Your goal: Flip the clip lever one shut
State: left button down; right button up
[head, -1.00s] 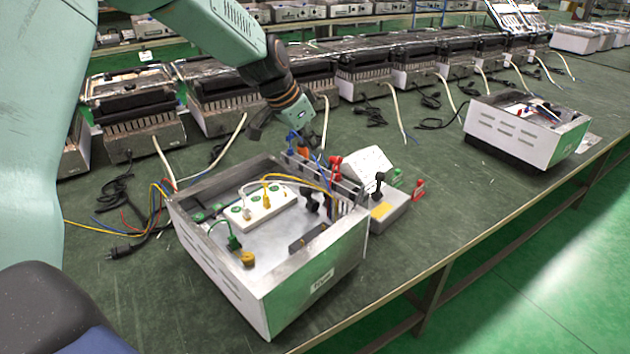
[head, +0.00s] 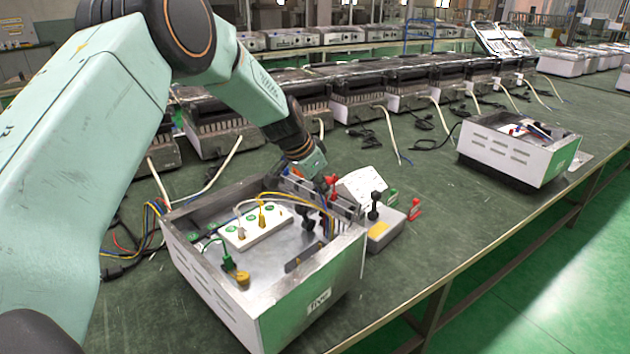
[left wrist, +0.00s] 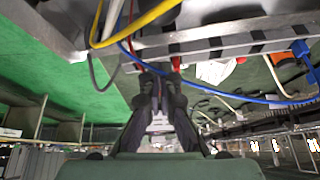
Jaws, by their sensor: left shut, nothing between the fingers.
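The metal case (head: 205,285) stands open on the bench, with wires and a white terminal strip (head: 256,229) inside. Clip levers sit along its far right wall. A red lever (head: 331,180) shows there, just beside my left gripper (head: 322,184). I cannot tell which lever is clip lever one. In the left wrist view, red (left wrist: 176,63) shows just beyond my shut, empty fingertips, and a blue lever (left wrist: 300,48) is further right. Whether the fingertips touch a lever is unclear. My left arm and gripper hide part of the clip row. My right gripper is not in view.
A grey box with a black knob (head: 374,205) and a white sloped box (head: 361,185) stand right of the case. A red clip (head: 415,209) lies beyond. Yellow and blue wires (left wrist: 130,35) cross close to my fingers. A second open case (head: 510,150) stands far right.

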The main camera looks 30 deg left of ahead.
aim_at(302, 214)
pick_arm(q)
jog(key=s, duration=0.1)
jog(key=s+a, duration=0.1)
jog(key=s, duration=0.1)
jog(key=shift+s+a+f, duration=0.2)
jog(key=shift+a+f, duration=0.15)
jog(key=shift+a, duration=0.05)
jog(key=shift+w+f, duration=0.1)
jog(key=shift+f, duration=0.15)
jog(key=shift+a+r, duration=0.1)
jog(key=shift+r, duration=0.05)
